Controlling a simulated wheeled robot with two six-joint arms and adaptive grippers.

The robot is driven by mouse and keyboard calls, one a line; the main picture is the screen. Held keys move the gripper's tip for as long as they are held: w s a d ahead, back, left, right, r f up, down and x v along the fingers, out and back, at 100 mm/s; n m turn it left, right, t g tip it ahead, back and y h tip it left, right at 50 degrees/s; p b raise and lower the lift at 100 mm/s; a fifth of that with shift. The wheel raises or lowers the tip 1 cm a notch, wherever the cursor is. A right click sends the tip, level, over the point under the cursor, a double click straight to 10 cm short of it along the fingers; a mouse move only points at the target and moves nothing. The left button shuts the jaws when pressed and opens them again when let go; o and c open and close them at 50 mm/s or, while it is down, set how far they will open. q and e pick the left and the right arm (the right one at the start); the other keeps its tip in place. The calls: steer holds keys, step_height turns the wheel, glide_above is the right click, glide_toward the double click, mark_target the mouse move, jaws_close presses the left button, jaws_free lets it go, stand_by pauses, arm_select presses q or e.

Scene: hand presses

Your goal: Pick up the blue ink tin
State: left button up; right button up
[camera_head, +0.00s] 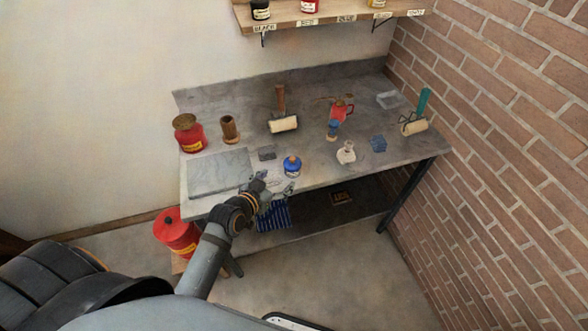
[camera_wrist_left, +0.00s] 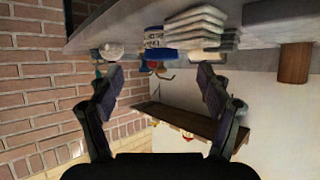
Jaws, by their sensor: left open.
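The blue ink tin (camera_head: 292,166) stands upright on the grey workbench near its front edge, with a blue lid and a pale label band. In the left wrist view, which shows the scene upside down, the tin (camera_wrist_left: 154,42) appears ahead, roughly between the finger directions. My left gripper (camera_head: 274,184) is open and empty at the bench's front edge, just in front and to the left of the tin, apart from it. Its spread fingers also show in the left wrist view (camera_wrist_left: 160,76). My right gripper is not in view.
The workbench (camera_head: 325,170) also holds a grey slab (camera_head: 220,171), a red can (camera_head: 188,134), a roller (camera_head: 284,124), a small white vessel (camera_head: 346,153) and a blue cloth (camera_head: 378,144). A brick wall (camera_head: 500,130) bounds the right. A shelf (camera_head: 330,14) hangs above.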

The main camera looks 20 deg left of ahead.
mark_target(289, 166)
arm_select(q)
steer(key=shift+w+d+r+t, duration=0.15)
steer(key=shift+w+r+t, duration=0.35)
steer(key=shift+w, duration=0.15)
steer(key=x, duration=0.5)
steer(key=shift+f, duration=0.2)
steer(key=shift+w+f+p, duration=0.1)
steer(key=shift+w+p, duration=0.35)
steer(key=shift+p, duration=0.05)
steer(key=x, duration=0.4)
steer(key=shift+d+f, duration=0.1)
steer(key=shift+f, duration=0.3)
steer(key=shift+s+r, duration=0.1)
steer(key=shift+c, duration=1.1)
steer(key=c, duration=1.3)
